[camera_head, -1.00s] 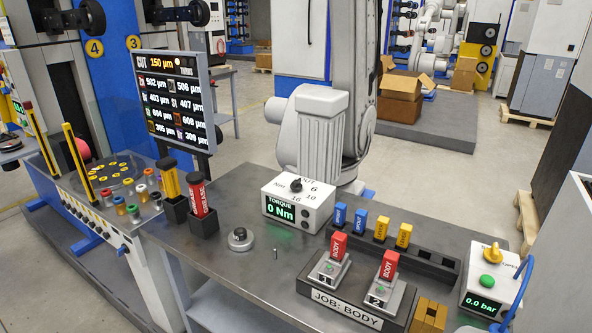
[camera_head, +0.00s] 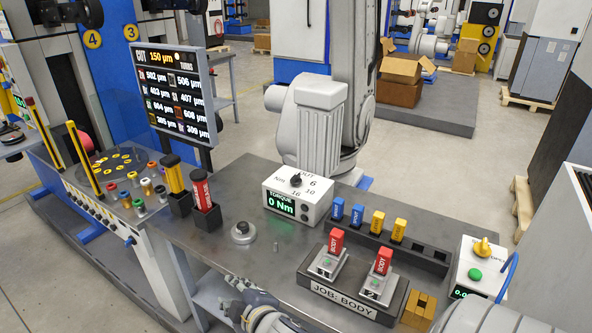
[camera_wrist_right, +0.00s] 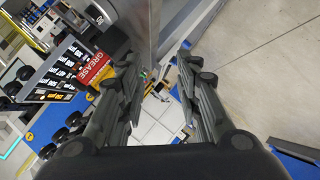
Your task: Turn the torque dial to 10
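The torque box (camera_head: 314,211) is white and stands on the grey bench at the middle. Its dark dial knob (camera_head: 295,181) is on the sloped top, with marks OUT, 6, 10 and 16 to its right and "Nm" to its left. Its green display (camera_head: 281,203) reads 0 Nm. My left gripper is out of view.
A round button (camera_head: 242,232) and a small pin (camera_head: 276,246) stand in front of the box. Red and yellow holders (camera_head: 203,195) are to its left. A JOB: BODY fixture (camera_head: 345,299) and a tag rack (camera_head: 430,258) are to the right. A pressure box (camera_head: 468,268) is far right.

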